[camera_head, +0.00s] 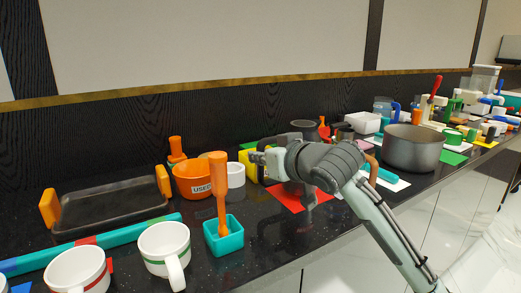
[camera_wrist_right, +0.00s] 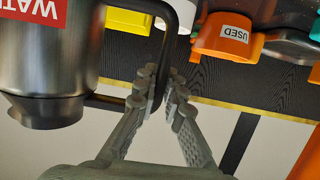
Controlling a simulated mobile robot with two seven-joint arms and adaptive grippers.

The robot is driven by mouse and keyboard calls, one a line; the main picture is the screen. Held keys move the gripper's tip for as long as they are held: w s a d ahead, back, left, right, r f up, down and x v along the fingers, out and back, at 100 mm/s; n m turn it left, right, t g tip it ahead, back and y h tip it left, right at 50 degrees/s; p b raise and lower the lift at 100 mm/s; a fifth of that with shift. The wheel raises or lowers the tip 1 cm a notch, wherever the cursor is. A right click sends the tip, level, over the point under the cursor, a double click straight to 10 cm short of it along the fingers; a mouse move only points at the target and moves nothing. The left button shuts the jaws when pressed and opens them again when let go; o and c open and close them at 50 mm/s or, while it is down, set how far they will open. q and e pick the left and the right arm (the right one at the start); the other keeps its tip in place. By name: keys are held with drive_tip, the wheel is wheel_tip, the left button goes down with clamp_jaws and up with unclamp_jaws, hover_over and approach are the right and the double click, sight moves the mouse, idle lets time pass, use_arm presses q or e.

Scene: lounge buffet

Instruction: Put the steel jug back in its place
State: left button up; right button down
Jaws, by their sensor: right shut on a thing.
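The steel jug (camera_wrist_right: 45,75) fills the left of the right wrist view, with a red label starting "WAT" and a dark curved handle (camera_wrist_right: 168,25). My right gripper (camera_wrist_right: 163,97) is shut on that handle, its two fingertips pinching it. In the head view my right gripper (camera_head: 259,159) reaches over the counter above a red mat (camera_head: 279,194). My forearm and wrist hide most of what is behind them there; I cannot tell the gap under the jug. My left gripper is not in view.
To the left stand the orange bowl marked "USED" (camera_head: 190,181), a white cup (camera_head: 236,175), a teal box (camera_head: 224,237) with an orange-handled tool, two white mugs and a dark tray (camera_head: 110,208). A yellow thing (camera_head: 247,168) is near the gripper. A large pot (camera_head: 411,150) stands right.

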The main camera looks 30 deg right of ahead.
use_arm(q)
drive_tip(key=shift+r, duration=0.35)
use_arm(e)
drive_tip(key=shift+f, duration=0.25)
use_arm(q)
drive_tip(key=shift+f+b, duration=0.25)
drive_tip(key=shift+b, duration=0.1)
use_arm(e)
drive_tip(key=shift+f, duration=0.55)
drive_tip(key=c, duration=1.8)
unclamp_jaws()
drive_tip(key=shift+f, duration=0.1)
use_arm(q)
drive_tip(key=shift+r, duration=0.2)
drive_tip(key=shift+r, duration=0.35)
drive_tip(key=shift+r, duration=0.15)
